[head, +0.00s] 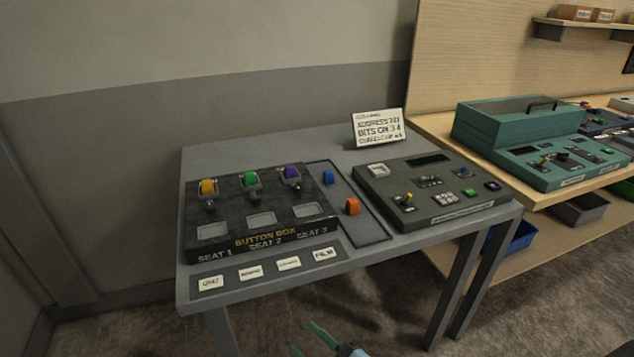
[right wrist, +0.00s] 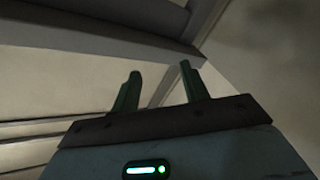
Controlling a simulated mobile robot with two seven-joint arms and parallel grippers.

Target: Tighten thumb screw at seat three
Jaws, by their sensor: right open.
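The black button box (head: 262,218) sits at the left of the grey table, with seats labelled 1 to 3 from left to right. Seat one has a yellow cap (head: 208,187), seat two a green cap (head: 250,180), seat three a purple cap (head: 291,173). The thumb screw at seat three is too small to make out clearly. My right gripper (head: 318,340) is at the bottom edge of the head view, below and in front of the table, apart from the box. In the right wrist view its two fingers (right wrist: 158,88) are spread and empty. My left gripper is not in view.
A grey console (head: 435,190) and a note card (head: 377,127) stand further right and back. Label cards (head: 289,263) line the table's front edge.

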